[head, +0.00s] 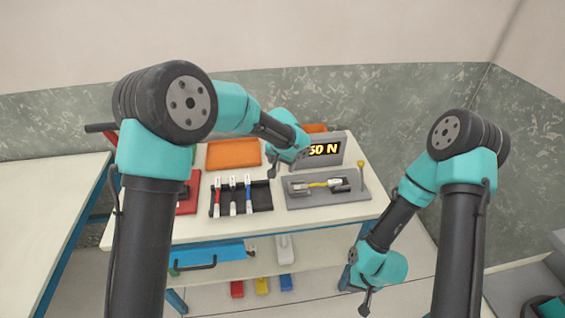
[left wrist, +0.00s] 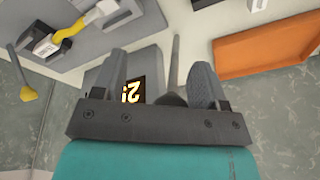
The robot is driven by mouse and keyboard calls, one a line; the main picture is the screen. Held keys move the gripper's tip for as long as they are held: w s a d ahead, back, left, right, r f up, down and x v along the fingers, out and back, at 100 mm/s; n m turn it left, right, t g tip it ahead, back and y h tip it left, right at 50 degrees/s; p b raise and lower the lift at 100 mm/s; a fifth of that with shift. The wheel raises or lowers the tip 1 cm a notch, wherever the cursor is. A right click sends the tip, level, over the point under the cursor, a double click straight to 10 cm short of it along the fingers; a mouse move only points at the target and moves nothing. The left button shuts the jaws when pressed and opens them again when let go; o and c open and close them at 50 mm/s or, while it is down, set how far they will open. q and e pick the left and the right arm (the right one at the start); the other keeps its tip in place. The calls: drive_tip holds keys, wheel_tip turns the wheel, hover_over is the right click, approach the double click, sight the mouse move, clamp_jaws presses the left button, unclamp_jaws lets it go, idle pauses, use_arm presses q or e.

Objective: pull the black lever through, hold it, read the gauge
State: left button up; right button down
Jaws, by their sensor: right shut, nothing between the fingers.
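The gauge (head: 328,149) is a dark display on a grey upright panel. In the head view its yellow digits end in "50 N", and my left gripper covers its left side. In the left wrist view the gauge (left wrist: 129,92) shows partly, upside down, between the fingers. A dark grey rod (left wrist: 176,62), which looks like the lever, stands between my left fingers, closer to the right one, with no clear contact. My left gripper (head: 272,171) looks open there. My right gripper (head: 366,302) is shut and empty, low in front of the table's right side.
A grey plate (head: 318,202) holds a yellow cable (head: 322,184) with connectors, beside a yellow-topped post (head: 361,168). Left of it is a black rack (head: 262,200) with several coloured-handled pieces. An orange tray (head: 233,153) lies behind. Lower shelves hold small coloured bins.

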use_arm(q)
drive_tip(key=shift+r, duration=0.1)
drive_tip(key=v, duration=1.7)
drive_tip(key=shift+r, duration=0.15)
